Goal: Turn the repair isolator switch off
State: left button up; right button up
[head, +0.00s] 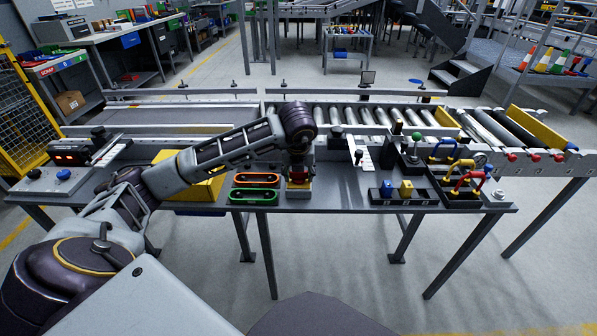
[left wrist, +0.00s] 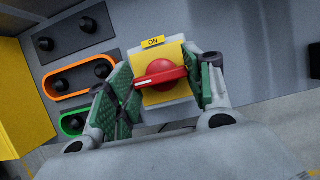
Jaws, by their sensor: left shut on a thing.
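The isolator switch is a red rotary handle (left wrist: 160,75) on a yellow plate (left wrist: 160,97), with an "ON" label (left wrist: 153,42) at the plate's top edge in the left wrist view. The handle lies roughly across the plate there, its white-marked end toward the left finger. My left gripper (left wrist: 164,84) is shut on the red handle, with a green pad on either side. In the head view my left gripper (head: 299,172) reaches down over the switch's yellow plate (head: 299,185) and hides most of the handle. My right gripper is not in view.
Orange (head: 256,180) and green (head: 253,196) oval frames lie left of the switch. A yellow box (head: 190,188) stands farther left. To the right are a tray with blue and yellow blocks (head: 406,188) and several coloured padlocks (head: 466,181). A roller conveyor (head: 375,118) runs behind.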

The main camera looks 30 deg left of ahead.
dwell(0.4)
pick_arm(q)
jog(key=o, duration=1)
jog(key=shift+r, duration=0.1)
jog(key=shift+v, duration=5.9)
jog(key=shift+w, duration=0.1)
